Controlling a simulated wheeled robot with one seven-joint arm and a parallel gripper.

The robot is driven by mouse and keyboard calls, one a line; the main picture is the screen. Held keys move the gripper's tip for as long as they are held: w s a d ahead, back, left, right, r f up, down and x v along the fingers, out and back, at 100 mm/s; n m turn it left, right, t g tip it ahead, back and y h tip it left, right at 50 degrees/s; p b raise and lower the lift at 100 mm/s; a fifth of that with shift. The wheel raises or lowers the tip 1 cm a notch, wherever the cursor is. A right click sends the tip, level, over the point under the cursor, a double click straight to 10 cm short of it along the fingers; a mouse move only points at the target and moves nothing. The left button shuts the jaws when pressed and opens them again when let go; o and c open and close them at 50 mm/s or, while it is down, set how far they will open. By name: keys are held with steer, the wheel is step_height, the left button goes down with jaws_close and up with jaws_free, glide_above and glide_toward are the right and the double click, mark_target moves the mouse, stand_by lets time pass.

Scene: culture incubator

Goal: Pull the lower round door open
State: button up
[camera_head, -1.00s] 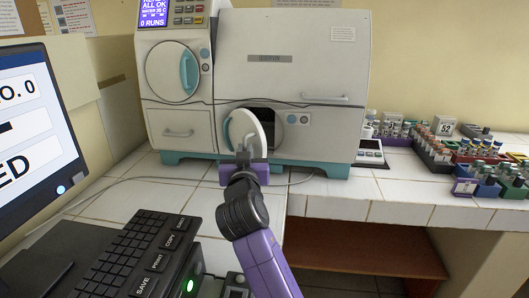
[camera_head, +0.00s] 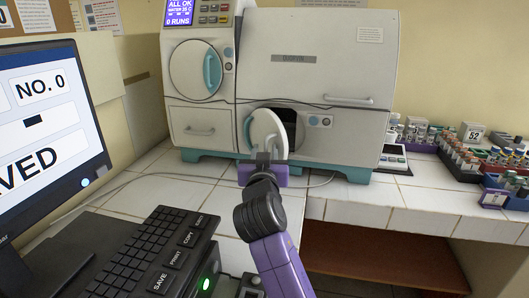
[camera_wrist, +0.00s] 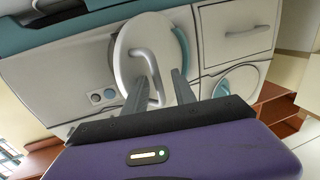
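The lower round door (camera_head: 262,127) of the incubator is a white disc with a curved handle. It stands swung out, and part of the dark opening (camera_head: 291,122) shows at its right. My gripper (camera_head: 268,158) is right in front of the door's lower part. In the wrist view, the door (camera_wrist: 135,38) shows its white bar handle (camera_wrist: 141,53). My two fingers (camera_wrist: 160,85) are apart, with the lower end of the handle between them in the picture. I cannot tell whether they touch it.
The upper round door (camera_head: 196,72), with a teal handle, is shut. A monitor (camera_head: 45,125) and keyboard (camera_head: 150,255) stand at the left. Vial racks (camera_head: 475,155) stand at the right. White tiled counter lies free in front of the incubator.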

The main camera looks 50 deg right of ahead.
steer(key=v, duration=0.7)
steer(key=shift+s+a, duration=0.25)
steer(key=shift+a, duration=0.05)
steer(key=shift+c, duration=0.4)
